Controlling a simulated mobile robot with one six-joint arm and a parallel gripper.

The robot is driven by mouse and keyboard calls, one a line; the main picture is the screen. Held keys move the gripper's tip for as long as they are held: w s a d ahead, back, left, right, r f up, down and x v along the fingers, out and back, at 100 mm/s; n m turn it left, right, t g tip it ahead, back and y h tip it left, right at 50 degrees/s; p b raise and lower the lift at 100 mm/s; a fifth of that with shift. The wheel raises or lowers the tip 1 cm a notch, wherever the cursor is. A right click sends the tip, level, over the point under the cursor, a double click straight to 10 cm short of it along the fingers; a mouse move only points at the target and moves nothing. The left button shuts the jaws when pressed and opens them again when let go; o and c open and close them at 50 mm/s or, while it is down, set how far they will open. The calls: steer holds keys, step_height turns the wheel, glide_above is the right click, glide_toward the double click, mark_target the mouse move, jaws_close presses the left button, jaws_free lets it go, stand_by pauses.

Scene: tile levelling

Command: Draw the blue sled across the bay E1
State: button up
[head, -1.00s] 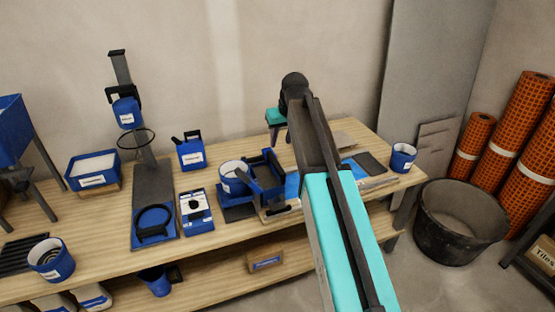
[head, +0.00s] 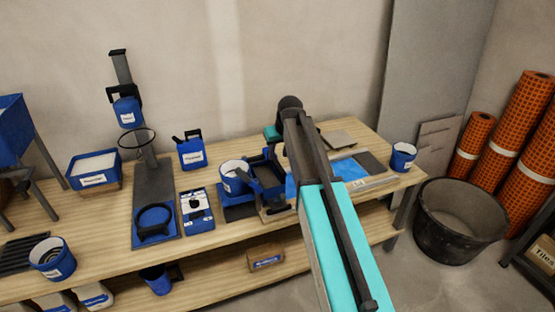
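The blue sled (head: 266,184), a dark blue open frame, stands on the workbench near the middle, at the left end of the bay. The bay E1 (head: 350,170) shows as a bright blue strip with a pale front edge and a small label. Part of the bay is hidden by my arm. The teal far part of my arm shows just behind the sled. My gripper's fingers cannot be made out there, so I cannot tell whether they touch the sled or are open.
A white-topped blue bucket (head: 234,176) stands against the sled's left side. A blue cup (head: 403,156) stands at the bench's right end. A black tub (head: 460,222) is on the floor.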

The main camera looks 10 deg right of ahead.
mark_target(276, 161)
steer(key=shift+x, duration=2.45)
steer(key=shift+c, duration=0.2)
jaws_close()
